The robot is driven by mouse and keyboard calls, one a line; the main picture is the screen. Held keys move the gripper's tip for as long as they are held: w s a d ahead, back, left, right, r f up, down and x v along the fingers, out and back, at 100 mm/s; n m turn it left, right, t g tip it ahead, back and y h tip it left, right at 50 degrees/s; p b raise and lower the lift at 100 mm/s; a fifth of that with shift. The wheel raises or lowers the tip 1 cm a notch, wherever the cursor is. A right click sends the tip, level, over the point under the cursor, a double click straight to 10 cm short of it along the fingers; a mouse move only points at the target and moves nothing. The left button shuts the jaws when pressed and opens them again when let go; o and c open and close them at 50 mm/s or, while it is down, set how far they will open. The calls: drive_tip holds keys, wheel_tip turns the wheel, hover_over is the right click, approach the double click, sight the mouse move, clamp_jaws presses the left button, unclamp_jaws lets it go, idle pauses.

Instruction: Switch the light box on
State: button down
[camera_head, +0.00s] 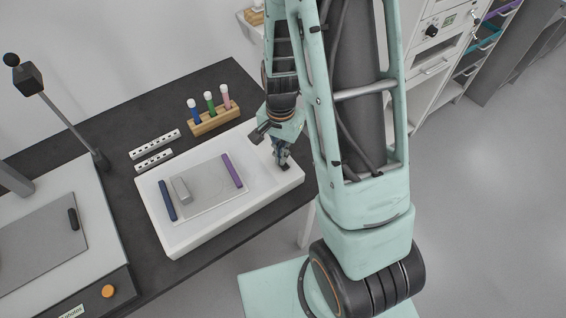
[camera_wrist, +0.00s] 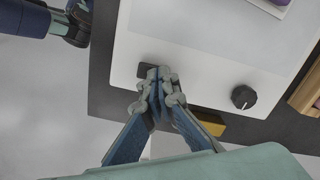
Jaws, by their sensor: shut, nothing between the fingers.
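The light box (camera_head: 210,232) is a white, shallow box on the dark table. Its top is plain white, and I cannot tell whether it is lit. In the wrist view its panel (camera_wrist: 190,75) carries a small dark switch (camera_wrist: 145,70) and a round black knob (camera_wrist: 243,96). My gripper (camera_wrist: 157,78) is shut and empty, its fingertips over the switch and partly hiding it. I cannot tell whether they touch it. In the head view my gripper (camera_head: 284,164) points down at the right end of the box.
On the box lie a pale sheet (camera_head: 208,190), a dark blue bar (camera_head: 168,200), a purple bar (camera_head: 232,170) and a grey block (camera_head: 181,190). Behind stand a wooden rack (camera_head: 213,123) of tubes and two white perforated strips (camera_head: 155,144). A device with an orange knob (camera_head: 108,291) is at left.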

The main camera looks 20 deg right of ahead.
drive_tip(key=shift+r+p, duration=2.6)
drive_tip(key=shift+r, duration=0.9)
